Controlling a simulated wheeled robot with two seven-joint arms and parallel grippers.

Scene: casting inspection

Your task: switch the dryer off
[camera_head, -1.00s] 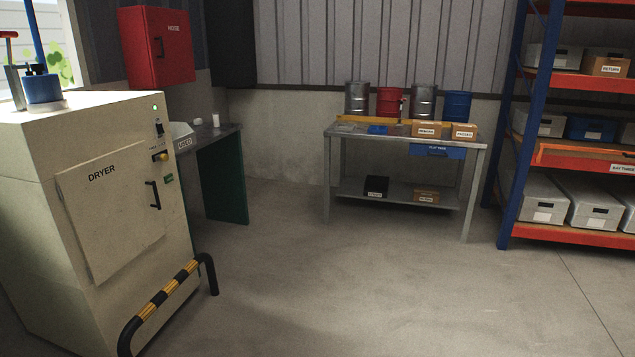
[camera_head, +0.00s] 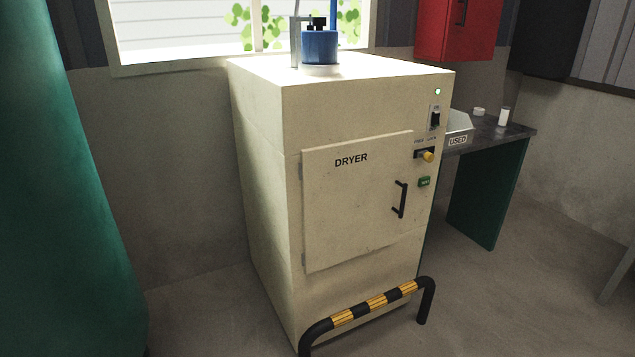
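The dryer (camera_head: 270,180) is a cream cabinet in the middle of the head view. Its door (camera_head: 350,225), marked DRYER, looks shut and has a black handle (camera_head: 400,199). On the right of its front are a green lit lamp (camera_head: 437,91), a black rocker switch (camera_head: 435,118), a yellow knob (camera_head: 428,156) and a green button or label (camera_head: 424,181). I cannot tell the switch's position for sure. Neither of my grippers is in view.
A black and yellow guard rail (camera_head: 375,302) stands low before the dryer. A blue pot (camera_head: 320,46) stands on top. A bench (camera_head: 487,190) with a tray marked USED (camera_head: 458,141) stands to the right. A green surface (camera_head: 60,190) fills the left edge.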

